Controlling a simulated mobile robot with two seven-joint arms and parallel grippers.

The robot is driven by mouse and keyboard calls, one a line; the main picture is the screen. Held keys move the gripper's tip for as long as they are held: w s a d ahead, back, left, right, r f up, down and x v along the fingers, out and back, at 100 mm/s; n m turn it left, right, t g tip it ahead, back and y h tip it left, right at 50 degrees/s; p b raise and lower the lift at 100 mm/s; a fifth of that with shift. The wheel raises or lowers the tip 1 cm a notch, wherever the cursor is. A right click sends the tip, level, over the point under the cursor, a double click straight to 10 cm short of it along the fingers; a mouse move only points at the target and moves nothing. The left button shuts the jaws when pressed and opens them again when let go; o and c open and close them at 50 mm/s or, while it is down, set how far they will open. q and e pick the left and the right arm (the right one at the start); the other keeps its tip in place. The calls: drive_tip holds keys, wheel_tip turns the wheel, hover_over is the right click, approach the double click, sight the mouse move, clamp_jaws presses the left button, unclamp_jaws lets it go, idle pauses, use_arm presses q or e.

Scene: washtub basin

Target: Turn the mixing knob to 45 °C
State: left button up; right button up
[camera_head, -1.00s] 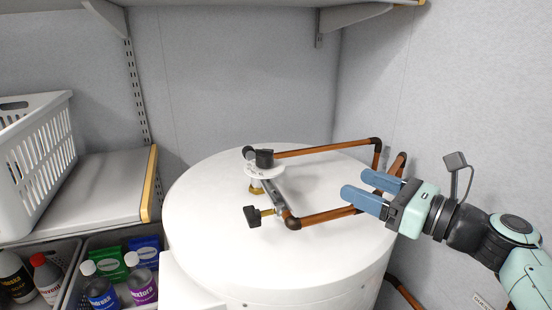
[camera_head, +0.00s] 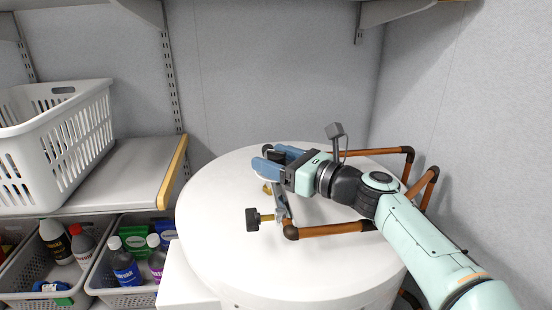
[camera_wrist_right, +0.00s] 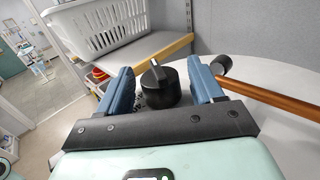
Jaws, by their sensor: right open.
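The black mixing knob (camera_wrist_right: 160,88) with a pale pointer mark on top stands between the two blue fingers of my right gripper (camera_wrist_right: 161,84) in the right wrist view. The fingers are open, with a visible gap on each side of the knob. In the head view my right gripper (camera_head: 268,158) reaches over the white round tub (camera_head: 215,235) from the right. It hides most of the knob and the scale plate, so I cannot read the temperature setting. My left gripper is not in view.
Copper pipes (camera_head: 330,229) run over the tub lid on the right, below my right arm. A black-handled valve (camera_head: 252,219) sits in front of the gripper. A white laundry basket (camera_head: 60,140) stands on the left shelf, with bottles in grey baskets (camera_head: 125,297) below.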

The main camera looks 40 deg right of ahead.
drive_tip(key=c, duration=1)
drive_tip(key=shift+o, duration=0.2)
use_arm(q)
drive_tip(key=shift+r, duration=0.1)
